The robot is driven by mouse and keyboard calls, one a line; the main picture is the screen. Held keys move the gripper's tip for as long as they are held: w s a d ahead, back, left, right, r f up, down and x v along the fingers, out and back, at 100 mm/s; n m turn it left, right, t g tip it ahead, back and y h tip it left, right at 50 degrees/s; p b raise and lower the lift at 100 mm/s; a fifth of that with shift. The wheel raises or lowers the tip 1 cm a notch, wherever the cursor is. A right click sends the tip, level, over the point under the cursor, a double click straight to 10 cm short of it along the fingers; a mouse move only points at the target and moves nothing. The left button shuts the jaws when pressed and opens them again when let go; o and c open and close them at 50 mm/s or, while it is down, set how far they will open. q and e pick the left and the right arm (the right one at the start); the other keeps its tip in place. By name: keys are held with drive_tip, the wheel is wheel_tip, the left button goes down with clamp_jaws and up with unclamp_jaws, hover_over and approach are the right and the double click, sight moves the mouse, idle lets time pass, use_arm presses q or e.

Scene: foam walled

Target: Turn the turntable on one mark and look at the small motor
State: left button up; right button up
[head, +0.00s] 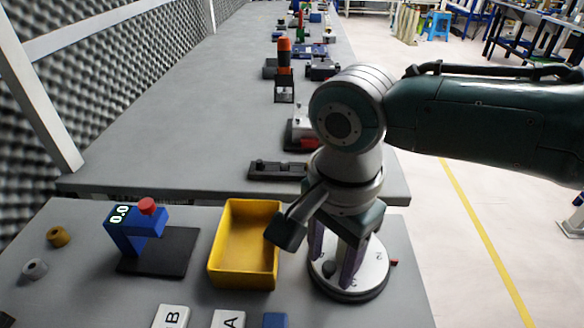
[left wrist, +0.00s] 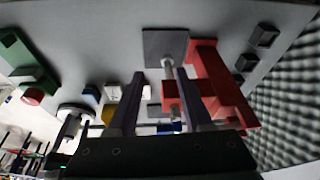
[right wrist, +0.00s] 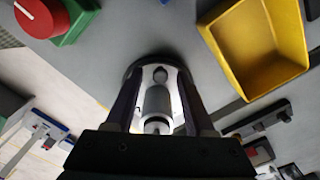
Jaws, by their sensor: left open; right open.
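The turntable (head: 372,274) is a round white disc with a dark rim and printed marks at the front right of the table. A small red pointer (head: 395,262) sits by its right edge. My right gripper (head: 333,262) points down over the disc, fingers apart. In the right wrist view, a grey cylinder (right wrist: 157,102), likely the small motor, stands between the open fingers (right wrist: 155,90); I cannot tell whether they touch it. The arm hides part of the disc in the head view. My left gripper (left wrist: 157,78) shows only in its wrist view, open and holding nothing visible.
A yellow bin (head: 216,262) stands just left of the turntable. A blue gauge (head: 128,236) reading 0.0 stands farther left. Lettered blocks B (head: 171,317) and A (head: 228,319) lie in front. A red stand (left wrist: 222,85) is near my left gripper.

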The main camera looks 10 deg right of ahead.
clamp_jaws()
idle(0.4)
